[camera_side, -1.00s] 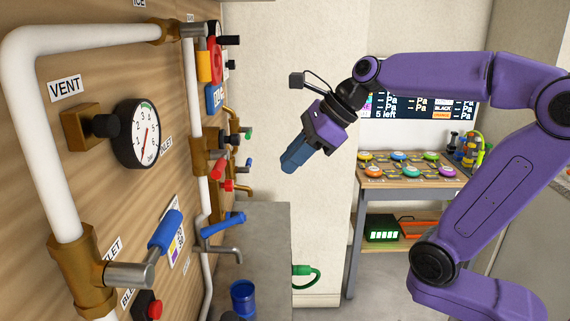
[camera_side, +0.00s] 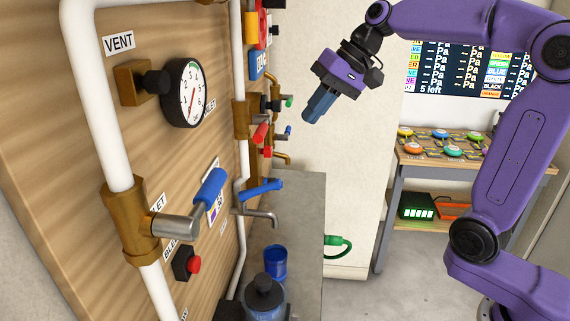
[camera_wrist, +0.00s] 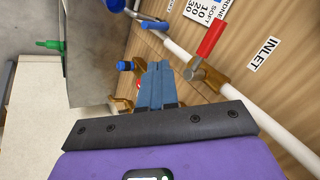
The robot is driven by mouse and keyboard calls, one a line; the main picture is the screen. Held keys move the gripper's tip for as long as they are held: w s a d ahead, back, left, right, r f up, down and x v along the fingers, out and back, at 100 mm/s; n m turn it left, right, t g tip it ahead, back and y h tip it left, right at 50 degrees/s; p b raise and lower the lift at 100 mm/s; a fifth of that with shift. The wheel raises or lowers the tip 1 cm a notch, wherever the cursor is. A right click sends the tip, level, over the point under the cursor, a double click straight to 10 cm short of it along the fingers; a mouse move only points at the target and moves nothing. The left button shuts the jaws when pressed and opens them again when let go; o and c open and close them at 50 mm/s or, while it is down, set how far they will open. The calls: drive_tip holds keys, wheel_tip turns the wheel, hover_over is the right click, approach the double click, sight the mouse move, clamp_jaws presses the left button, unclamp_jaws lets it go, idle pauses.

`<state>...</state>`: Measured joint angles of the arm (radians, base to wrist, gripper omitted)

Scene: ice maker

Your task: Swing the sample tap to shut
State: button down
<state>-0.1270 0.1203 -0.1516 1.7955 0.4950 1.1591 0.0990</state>
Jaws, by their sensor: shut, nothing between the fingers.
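A tap with a blue lever (camera_side: 261,189) and a curved metal spout (camera_side: 262,215) is on the wooden panel, above a blue cup (camera_side: 275,262). Its lever slants up to the right, out from the panel. I see no label naming it the sample tap. My gripper (camera_side: 310,114) is in the air right of the panel, higher than this tap and apart from it, fingers pointing down-left. In the wrist view my blue fingers (camera_wrist: 158,70) are together and empty, and a blue lever (camera_wrist: 153,25) lies beyond them.
A pipe valve with a red lever (camera_wrist: 210,38) is right of my fingers in the wrist view. Small taps (camera_side: 283,130) jut from the panel near my gripper. A larger blue-handled valve (camera_side: 209,189) and a gauge (camera_side: 184,93) are nearer the side camera. Open air separates gripper and bench.

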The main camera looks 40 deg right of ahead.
drive_tip(key=w+a+f+n, duration=0.1)
drive_tip(key=a+f+n, duration=0.1)
drive_tip(key=f+n, duration=0.3)
drive_tip(key=w+a+f+n+g, duration=0.1)
drive_tip(key=w+a+f+n, duration=0.1)
drive_tip(key=f+n, duration=0.3)
drive_tip(key=shift+d+x, duration=0.25)
drive_tip(key=shift+x, duration=0.95)
drive_tip(key=shift+f, duration=0.15)
drive_tip(key=f, duration=0.1)
drive_tip(key=s+d+f, duration=0.1)
drive_tip(key=f, duration=0.1)
drive_tip(key=shift+s+d+f, duration=0.1)
drive_tip(key=shift+s+d, duration=0.15)
